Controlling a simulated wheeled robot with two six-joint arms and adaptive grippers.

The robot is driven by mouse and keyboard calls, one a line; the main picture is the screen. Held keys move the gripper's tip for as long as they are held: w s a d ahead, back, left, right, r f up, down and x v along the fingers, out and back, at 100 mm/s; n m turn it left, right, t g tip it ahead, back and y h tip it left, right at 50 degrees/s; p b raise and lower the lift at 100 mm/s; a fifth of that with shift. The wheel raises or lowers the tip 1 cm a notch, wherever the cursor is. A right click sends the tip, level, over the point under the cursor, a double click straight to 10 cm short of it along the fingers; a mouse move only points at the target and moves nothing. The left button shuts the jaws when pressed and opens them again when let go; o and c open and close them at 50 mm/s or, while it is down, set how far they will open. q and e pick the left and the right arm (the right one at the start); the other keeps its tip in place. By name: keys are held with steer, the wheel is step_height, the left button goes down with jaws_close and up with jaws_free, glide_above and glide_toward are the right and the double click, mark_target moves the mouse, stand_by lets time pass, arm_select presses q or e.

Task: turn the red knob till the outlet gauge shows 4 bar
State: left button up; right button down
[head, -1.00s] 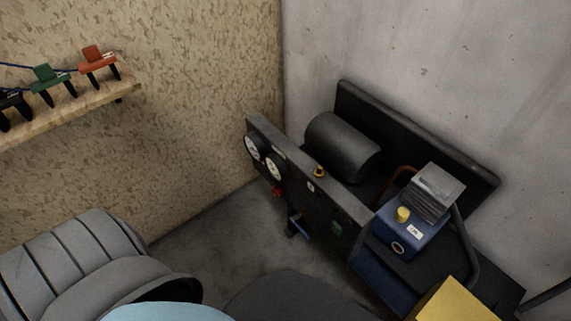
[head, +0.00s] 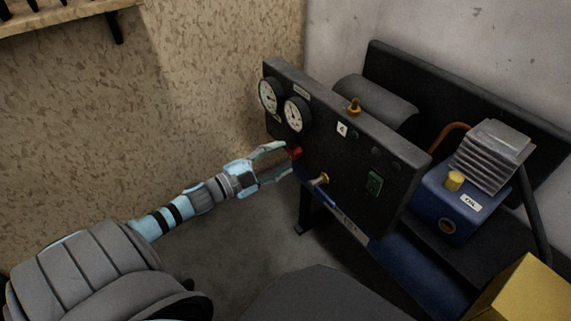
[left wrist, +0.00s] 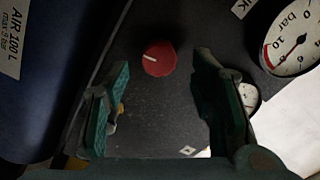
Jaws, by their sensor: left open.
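The red knob (head: 295,152) sits on the dark panel (head: 345,130) below the two gauges. In the left wrist view the red knob (left wrist: 159,58) shows a white mark pointing left, and it lies ahead between the two open fingers. My left gripper (head: 281,163) is open in front of the knob, its fingers around or just short of it; I cannot tell if they touch. The left gauge (head: 270,95) and right gauge (head: 298,114) are too small to read in the head view. In the left wrist view one gauge (left wrist: 296,40) marked bar shows in part, and another (left wrist: 247,96) is partly hidden by a finger. My right gripper is out of view.
A blue compressor (head: 447,205) and a yellow box (head: 527,292) stand to the right. The floor at left is clear.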

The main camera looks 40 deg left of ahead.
mark_target(295, 152)
arm_select(q)
steer(key=shift+x, duration=1.4)
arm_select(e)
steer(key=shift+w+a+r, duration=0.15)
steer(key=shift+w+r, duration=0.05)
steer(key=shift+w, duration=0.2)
arm_select(q)
steer(key=c, duration=1.1)
steer(key=shift+c, duration=0.2)
steer(key=shift+m+p, duration=0.75)
steer(key=shift+m, duration=0.15)
steer(key=shift+f, duration=0.1)
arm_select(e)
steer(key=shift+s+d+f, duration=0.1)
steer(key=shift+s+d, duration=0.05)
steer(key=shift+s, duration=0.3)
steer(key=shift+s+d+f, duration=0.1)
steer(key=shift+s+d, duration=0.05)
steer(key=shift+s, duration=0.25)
arm_select(q)
steer(key=o, duration=1.1)
steer(key=shift+o, duration=0.2)
